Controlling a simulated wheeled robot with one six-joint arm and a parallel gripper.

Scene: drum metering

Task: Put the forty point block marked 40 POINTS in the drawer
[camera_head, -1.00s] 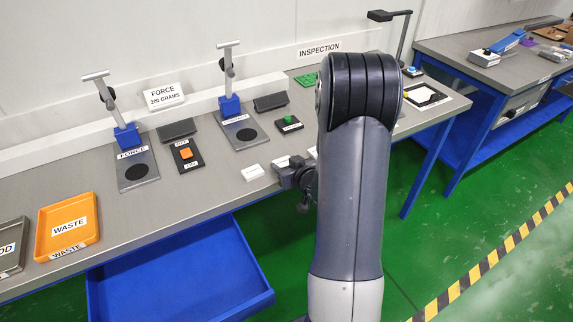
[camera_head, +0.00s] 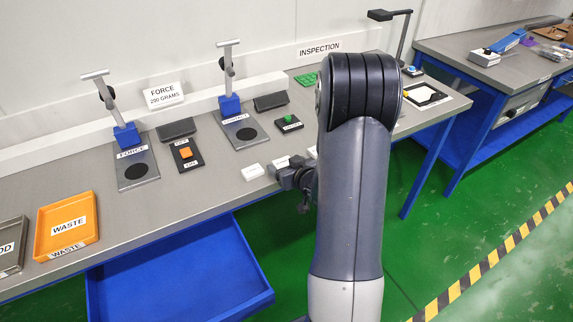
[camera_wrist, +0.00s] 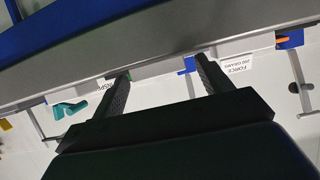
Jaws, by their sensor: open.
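Several small white blocks lie in a row near the front edge of the table: a left one (camera_head: 253,172), a middle one (camera_head: 281,162) and a right one (camera_head: 312,152) partly behind my arm. Their markings are too small to read, so I cannot tell which is the 40 POINTS block. The blue drawer (camera_head: 185,280) is pulled out below the table and looks empty. My gripper (camera_head: 274,171) is by the table's front edge, close to the middle block. In the wrist view my gripper (camera_wrist: 163,68) is open, with nothing between its fingers.
An orange WASTE tray (camera_head: 67,226) is at left.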

